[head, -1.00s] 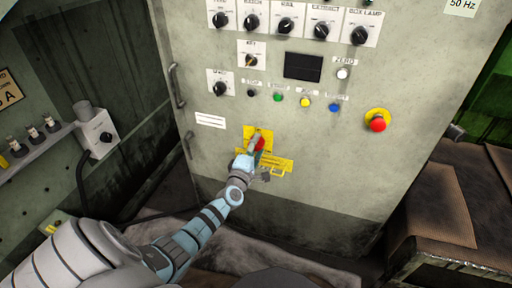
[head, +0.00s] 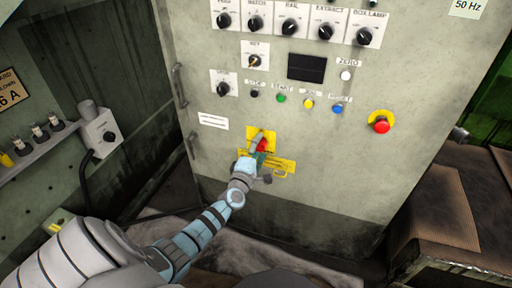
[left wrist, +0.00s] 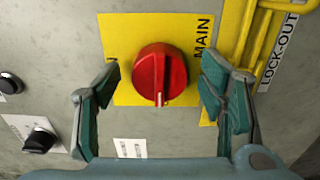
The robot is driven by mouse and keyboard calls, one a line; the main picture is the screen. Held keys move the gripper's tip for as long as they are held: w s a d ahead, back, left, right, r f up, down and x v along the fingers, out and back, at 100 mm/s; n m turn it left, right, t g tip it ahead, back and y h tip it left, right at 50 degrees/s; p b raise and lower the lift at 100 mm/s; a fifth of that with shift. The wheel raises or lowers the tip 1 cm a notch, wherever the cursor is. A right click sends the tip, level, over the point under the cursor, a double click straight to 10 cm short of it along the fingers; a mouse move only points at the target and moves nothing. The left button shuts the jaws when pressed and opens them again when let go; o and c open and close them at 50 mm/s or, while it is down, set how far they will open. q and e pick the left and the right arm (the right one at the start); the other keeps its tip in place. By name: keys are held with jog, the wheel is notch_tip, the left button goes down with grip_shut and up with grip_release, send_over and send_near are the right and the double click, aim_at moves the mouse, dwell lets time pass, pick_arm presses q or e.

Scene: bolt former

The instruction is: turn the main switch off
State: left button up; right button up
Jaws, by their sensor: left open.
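The main switch is a red rotary knob (left wrist: 160,75) on a yellow plate (left wrist: 128,35) marked MAIN. In the left wrist view its white pointer line points toward the bottom of the picture. In the head view the red knob (head: 262,145) shows partly behind my left gripper (head: 258,153), low on the grey cabinet. My left gripper is open, with one green-padded finger on each side of the knob in the left wrist view (left wrist: 162,92). A gap shows between each finger and the knob. My right gripper is not in view.
A yellow lock-out bracket (left wrist: 255,40) sits close beside the knob. Above are coloured push buttons (head: 308,104), black selector knobs (head: 290,27) and a red emergency stop (head: 381,126). A door handle (head: 180,86) stands out at left.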

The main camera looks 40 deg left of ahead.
pick_arm(q)
jog(key=v, duration=1.1)
jog(key=shift+d, duration=0.15)
jog(key=shift+s, duration=0.1)
